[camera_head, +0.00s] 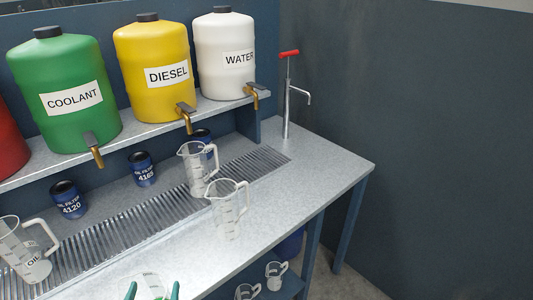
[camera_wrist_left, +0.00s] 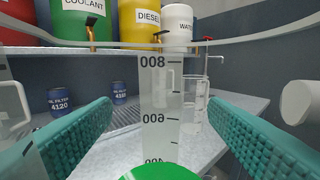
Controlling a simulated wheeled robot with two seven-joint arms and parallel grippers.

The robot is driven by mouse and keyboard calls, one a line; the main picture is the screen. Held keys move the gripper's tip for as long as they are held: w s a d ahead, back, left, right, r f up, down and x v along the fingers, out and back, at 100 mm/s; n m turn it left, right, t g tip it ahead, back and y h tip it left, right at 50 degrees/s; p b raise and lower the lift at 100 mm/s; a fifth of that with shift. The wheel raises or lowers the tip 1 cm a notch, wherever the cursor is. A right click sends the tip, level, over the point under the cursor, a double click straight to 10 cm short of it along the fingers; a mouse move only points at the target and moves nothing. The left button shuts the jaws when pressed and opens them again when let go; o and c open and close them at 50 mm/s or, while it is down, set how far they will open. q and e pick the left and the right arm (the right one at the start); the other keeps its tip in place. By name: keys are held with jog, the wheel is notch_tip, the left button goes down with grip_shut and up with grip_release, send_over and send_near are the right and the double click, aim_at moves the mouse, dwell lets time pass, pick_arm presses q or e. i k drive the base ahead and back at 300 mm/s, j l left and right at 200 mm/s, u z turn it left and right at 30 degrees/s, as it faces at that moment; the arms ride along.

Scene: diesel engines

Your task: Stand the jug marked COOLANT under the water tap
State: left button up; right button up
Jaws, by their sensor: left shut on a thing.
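My left gripper (camera_head: 152,291) shows at the bottom edge of the head view, with teal pads on either side of a clear jug (camera_head: 151,279). It is shut on this jug. In the left wrist view the jug's wall (camera_wrist_left: 160,110) carries a scale seen reversed, with something green (camera_wrist_left: 160,173) low down. No COOLANT mark on it is readable. The white WATER tank (camera_head: 225,60) stands on the shelf, and its brass tap (camera_head: 253,97) overhangs the front edge. A clear jug (camera_head: 196,172) stands on the grating, another (camera_head: 228,212) on the bench. My right gripper is out of view.
A jug marked OIL (camera_head: 30,252) stands at left. Blue oil filters (camera_head: 142,170) stand behind the grating (camera_head: 120,228). COOLANT (camera_head: 65,95) and DIESEL (camera_head: 155,75) tanks share the shelf. A red-handled spout (camera_head: 288,95) stands at the back right. The bench's right end (camera_head: 315,170) is clear.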

aim_at(262, 162)
jog(key=i+l+u, duration=0.1)
jog(key=l, duration=0.2)
jog(key=i+l+u, duration=0.1)
jog(key=i+l, duration=0.3)
jog(key=l, duration=0.3)
jog(key=i+l+u, duration=0.15)
jog(key=l, duration=0.2)
jog(key=i+l+u, duration=0.1)
jog(key=l, duration=0.25)
jog(key=i+l+u, duration=0.1)
jog(key=l, duration=0.3)
jog(key=i+l+u, duration=0.1)
jog(key=i+l, duration=0.35)
jog(key=i+l+u, duration=0.1)
jog(key=i+l, duration=0.3)
jog(key=l, duration=0.2)
